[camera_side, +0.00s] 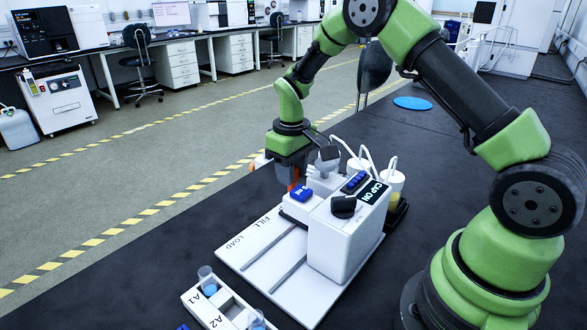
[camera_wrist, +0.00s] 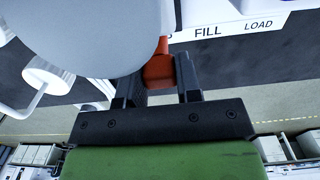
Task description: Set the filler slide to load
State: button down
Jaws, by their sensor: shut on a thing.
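The filler (camera_side: 345,235) is a white box with a black knob and a "CAP ON" label, on a white base plate (camera_side: 275,272) with two dark slots. The plate's edge reads FILL and LOAD; both words also show in the wrist view (camera_wrist: 235,28). A white carriage with a blue cap (camera_side: 301,194) sits at the plate's far end, nearer FILL than LOAD. My gripper (camera_side: 291,183) is at its far side. In the wrist view my gripper (camera_wrist: 157,88) is shut on a red-orange handle (camera_wrist: 158,70). A large pale round shape hides where the handle joins.
A white rack (camera_side: 222,312) with clear tubes marked A1 and A2 stands at the front left. White-capped bottles with tubing (camera_side: 391,181) stand behind the filler. The plate's slots toward LOAD are clear. A blue disc (camera_side: 412,103) lies on the dark bench behind.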

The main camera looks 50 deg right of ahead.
jog(key=a, duration=1.5)
jog(key=c, duration=0.8)
grip_release()
jog(key=shift+r, duration=0.1)
notch_tip(320, 180, up, 10)
